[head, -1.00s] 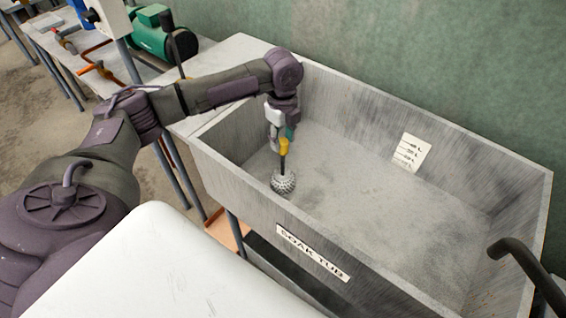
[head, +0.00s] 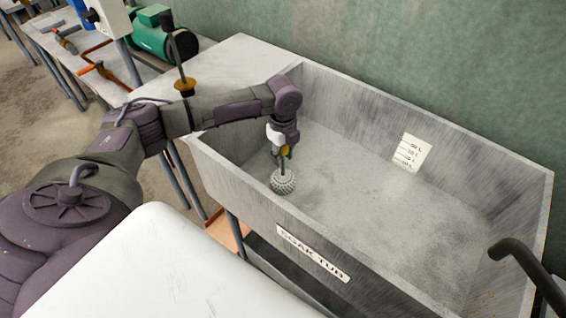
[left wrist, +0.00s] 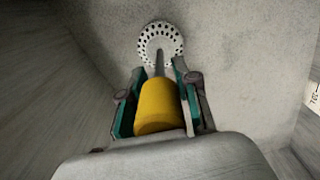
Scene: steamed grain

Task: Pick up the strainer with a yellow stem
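The strainer stands in the grey soak tub (head: 330,232), near its left front corner. Its round, perforated metal head (head: 283,181) is on the tub floor, with a thin shaft and a yellow stem (head: 285,150) rising from it. My left gripper (head: 284,152) points down over the stem. In the left wrist view, the yellow stem (left wrist: 160,107) lies between the two teal-padded fingers (left wrist: 160,85), which are spread on either side of it. The perforated head (left wrist: 160,42) shows beyond the fingertips. Whether the pads touch the stem is hard to tell. My right gripper is out of view.
The tub walls rise around my left gripper, and the rest of the tub floor is bare. A white level label (head: 411,152) is on the back wall. A dark curved pipe (head: 525,265) is at the right. A green machine (head: 152,38) stands behind left.

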